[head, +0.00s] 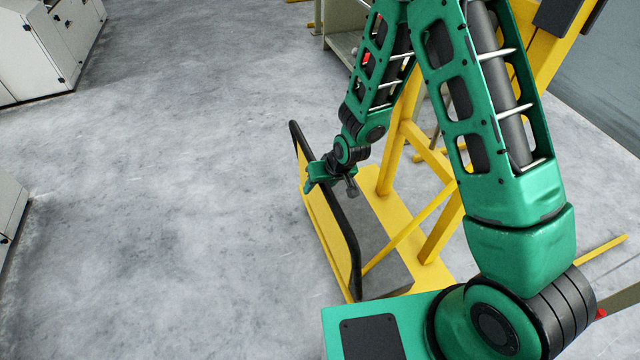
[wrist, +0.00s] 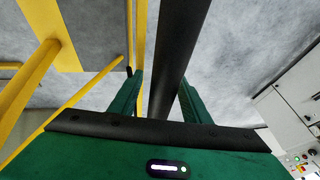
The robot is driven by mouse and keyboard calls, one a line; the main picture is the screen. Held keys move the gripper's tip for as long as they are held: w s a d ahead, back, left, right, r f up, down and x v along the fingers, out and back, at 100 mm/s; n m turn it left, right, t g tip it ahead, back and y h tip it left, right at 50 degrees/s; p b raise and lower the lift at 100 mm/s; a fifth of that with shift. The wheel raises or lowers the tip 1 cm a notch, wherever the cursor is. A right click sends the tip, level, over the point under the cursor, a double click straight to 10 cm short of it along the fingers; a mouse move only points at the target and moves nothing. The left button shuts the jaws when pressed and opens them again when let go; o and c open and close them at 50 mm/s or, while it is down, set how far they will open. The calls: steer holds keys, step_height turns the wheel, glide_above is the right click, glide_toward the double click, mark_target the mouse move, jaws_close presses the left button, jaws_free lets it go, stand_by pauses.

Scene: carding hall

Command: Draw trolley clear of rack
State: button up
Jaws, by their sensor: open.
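The trolley is yellow with a long black handle bar (head: 345,225) on its left side, in the lower middle of the head view. My gripper (head: 325,178) is at the upper part of that bar, with its jaws open. In the wrist view the black bar (wrist: 180,50) runs between the two green fingers of my gripper (wrist: 160,85), nearer the right one at the tips. Whether a finger touches it I cannot tell. The yellow rack (head: 405,125) stands to the right, close against the trolley, and my arm hides part of it.
A grey block (head: 385,272) lies low behind the handle bar. Pale cabinets (head: 48,50) stand at the far left, and one with a control panel (wrist: 295,120) shows at right in the wrist view. The concrete floor (head: 180,190) left of the trolley is clear.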

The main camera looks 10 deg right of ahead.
jaws_close()
steer(key=shift+d, duration=0.1)
stand_by(1.3)
